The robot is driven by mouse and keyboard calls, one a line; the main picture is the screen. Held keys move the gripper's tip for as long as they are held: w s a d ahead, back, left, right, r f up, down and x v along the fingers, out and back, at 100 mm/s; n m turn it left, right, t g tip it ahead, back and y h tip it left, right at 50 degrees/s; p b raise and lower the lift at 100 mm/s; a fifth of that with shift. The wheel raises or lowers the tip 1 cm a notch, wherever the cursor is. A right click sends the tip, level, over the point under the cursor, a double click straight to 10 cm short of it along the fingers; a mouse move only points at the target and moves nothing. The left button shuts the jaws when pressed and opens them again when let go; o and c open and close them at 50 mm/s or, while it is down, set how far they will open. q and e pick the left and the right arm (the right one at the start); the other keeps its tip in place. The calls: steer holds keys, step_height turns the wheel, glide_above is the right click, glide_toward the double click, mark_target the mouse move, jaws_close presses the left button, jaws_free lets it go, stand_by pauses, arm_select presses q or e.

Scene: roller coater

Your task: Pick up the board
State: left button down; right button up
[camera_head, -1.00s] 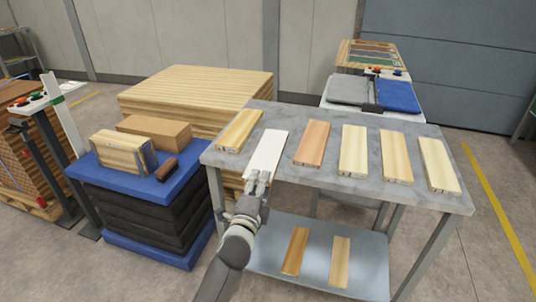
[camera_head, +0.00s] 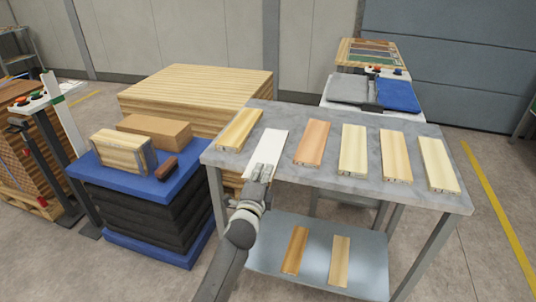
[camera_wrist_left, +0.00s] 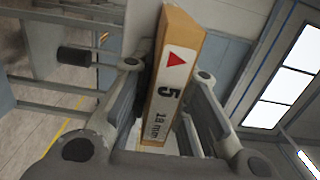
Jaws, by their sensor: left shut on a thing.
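A white-topped board (camera_head: 272,145) lies on the grey table top, second from the left in a row of boards. My left gripper (camera_head: 262,171) is at its near end in the head view and is shut on it. The left wrist view shows a tan piece (camera_wrist_left: 158,105) between the two fingers, with a white label, a red triangle, a "5" and "18 mm". The fingers hide part of the board's near end. I cannot tell whether the board is raised off the table. My right gripper is not in view.
Other boards lie beside it: a yellowish one (camera_head: 239,130) to the left, a reddish one (camera_head: 312,142) to the right, then several pale ones. The lower shelf (camera_head: 365,270) holds two boards. A blue-topped stand (camera_head: 115,185) with blocks is left of the table.

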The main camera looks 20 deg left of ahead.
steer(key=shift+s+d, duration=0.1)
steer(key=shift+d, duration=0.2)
arm_select(q)
steer(key=shift+r, duration=0.15)
